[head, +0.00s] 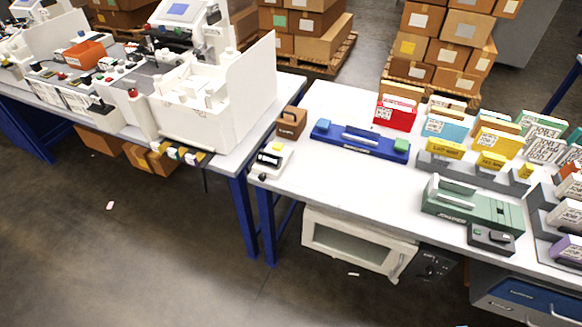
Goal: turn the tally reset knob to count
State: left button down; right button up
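No tally reset knob with a readable label can be made out at this size. A large white machine (215,105) with a tall side panel stands at the right end of the left bench. A small red knob-like part (133,93) sits on a white post left of it. A control unit (75,85) with several small knobs and buttons lies further left, too small to read. A small white device (270,160) with a black part and a yellow part sits on the left corner of the right table. Neither of my grippers is in view.
The right table (330,185) carries a blue tray (360,142), a brown box (291,122), a green device (470,207) and several colored boxes. Stacked cartons (445,40) stand behind. The floor (150,260) in front is mostly clear.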

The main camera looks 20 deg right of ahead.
aim_at(262, 177)
jog(key=z, duration=0.25)
jog(key=i, duration=0.9)
jog(key=u, duration=0.7)
